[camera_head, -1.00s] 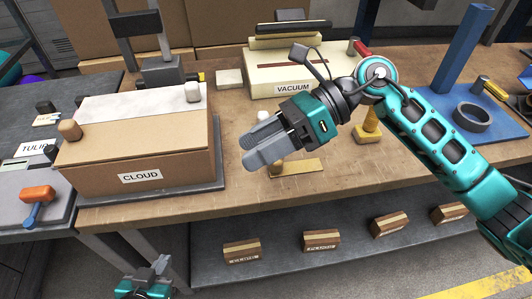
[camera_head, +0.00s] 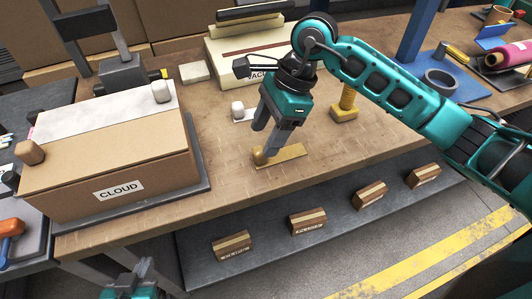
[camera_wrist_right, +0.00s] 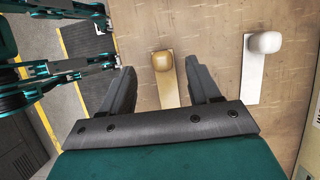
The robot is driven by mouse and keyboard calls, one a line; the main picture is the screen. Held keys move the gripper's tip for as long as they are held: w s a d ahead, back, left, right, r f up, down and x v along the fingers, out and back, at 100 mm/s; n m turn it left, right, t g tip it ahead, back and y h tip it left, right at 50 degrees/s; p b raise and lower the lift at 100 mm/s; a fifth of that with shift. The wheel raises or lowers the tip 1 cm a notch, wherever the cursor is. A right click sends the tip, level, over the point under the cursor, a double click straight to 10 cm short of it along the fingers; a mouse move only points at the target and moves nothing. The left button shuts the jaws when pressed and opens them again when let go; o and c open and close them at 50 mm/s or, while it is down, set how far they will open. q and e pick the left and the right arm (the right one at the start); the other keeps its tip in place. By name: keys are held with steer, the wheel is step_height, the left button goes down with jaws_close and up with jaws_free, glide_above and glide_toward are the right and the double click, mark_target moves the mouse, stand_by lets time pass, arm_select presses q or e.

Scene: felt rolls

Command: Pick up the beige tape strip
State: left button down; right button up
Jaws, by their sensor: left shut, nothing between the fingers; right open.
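The beige tape strip (camera_head: 283,154) lies flat on the wooden bench near its front edge, with a rounded tan knob at its left end. It also shows in the right wrist view (camera_wrist_right: 170,90). My right gripper (camera_head: 262,138) points down just above the knob end of the strip. In the wrist view its two open fingers (camera_wrist_right: 160,68) stand on either side of the strip, with nothing held. Whether they touch it is not clear. My left gripper (camera_head: 130,277) is low at the bottom edge, in front of the bench, shut and empty.
A white strip with a white knob (camera_wrist_right: 262,70) lies close beside. The CLOUD box (camera_head: 110,170) stands left, the VACUUM box (camera_head: 225,55) behind. A yellow bolt-like piece (camera_head: 345,105) stands right of my right gripper. Several labelled brown blocks (camera_head: 308,221) sit on the lower shelf.

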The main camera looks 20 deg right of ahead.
mark_target(262, 148)
steer(key=x, duration=0.5)
steer(key=shift+w+d+f, duration=0.1)
steer(key=shift+d+f, duration=0.1)
steer(key=shift+d, duration=0.1)
jaws_close()
